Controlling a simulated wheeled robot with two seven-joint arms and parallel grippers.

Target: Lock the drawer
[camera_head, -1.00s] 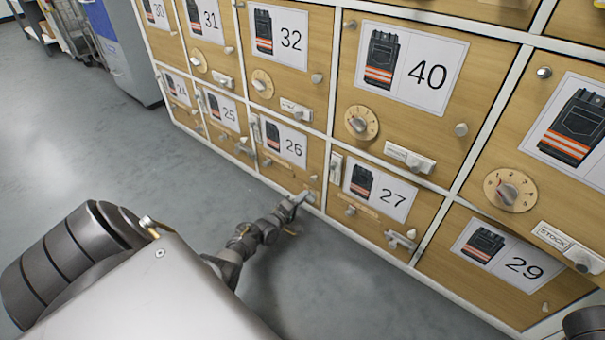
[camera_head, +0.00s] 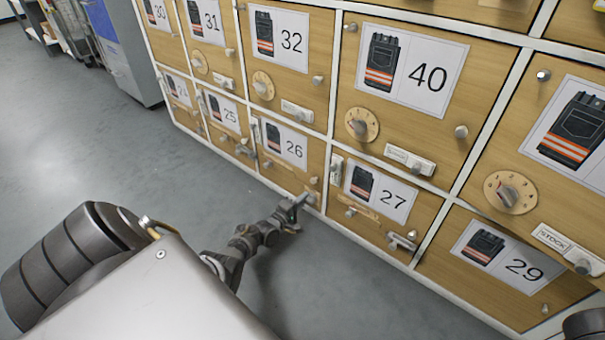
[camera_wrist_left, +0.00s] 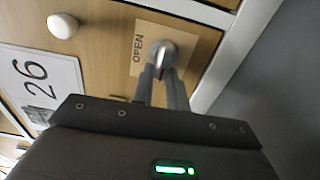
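Drawer 26 (camera_head: 268,178) is a wooden front in the bottom row, with a numbered picture card. It appears closed, flush with the white frame. In the left wrist view, a metal turn knob (camera_wrist_left: 165,50) sits on an OPEN label (camera_wrist_left: 138,48) at the drawer's corner. My left gripper (camera_head: 299,203) reaches the lower right corner of drawer 26. In the left wrist view, its two fingers (camera_wrist_left: 163,80) stand close together on either side of the knob's lower part, seemingly gripping it. The contact is partly hidden.
A round pale knob (camera_wrist_left: 62,25) is on the same front. Drawer 27 (camera_head: 425,215) is to the right, with a protruding latch (camera_head: 402,241). Drawer 25 (camera_head: 228,130) is to the left. Grey floor (camera_head: 150,165) is clear at the left.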

